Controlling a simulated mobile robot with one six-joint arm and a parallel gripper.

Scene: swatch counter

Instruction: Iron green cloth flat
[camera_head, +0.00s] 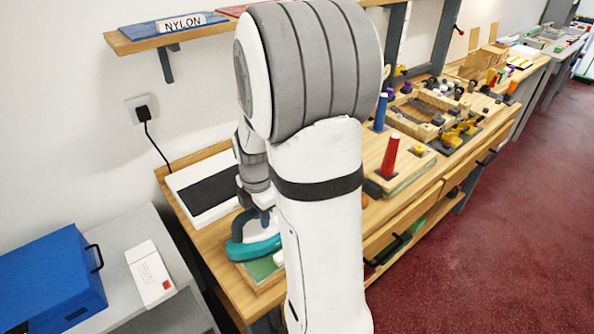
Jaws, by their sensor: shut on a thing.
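A teal iron (254,247) shows at the left of my arm, with a darker blue-teal handle on top. My gripper (264,214) is at its handle and shut on it; the fingertips are partly hidden by my arm. The green cloth (262,268) shows as a small patch under and in front of the iron, on a wood-edged board on the counter. Most of the cloth is hidden by the iron and my arm. I cannot tell whether the iron touches the cloth or whether the cloth is creased.
A white panel with a dark strip (205,190) lies behind the iron. A blue box (50,280) and a white card (149,272) are on the grey table at left.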

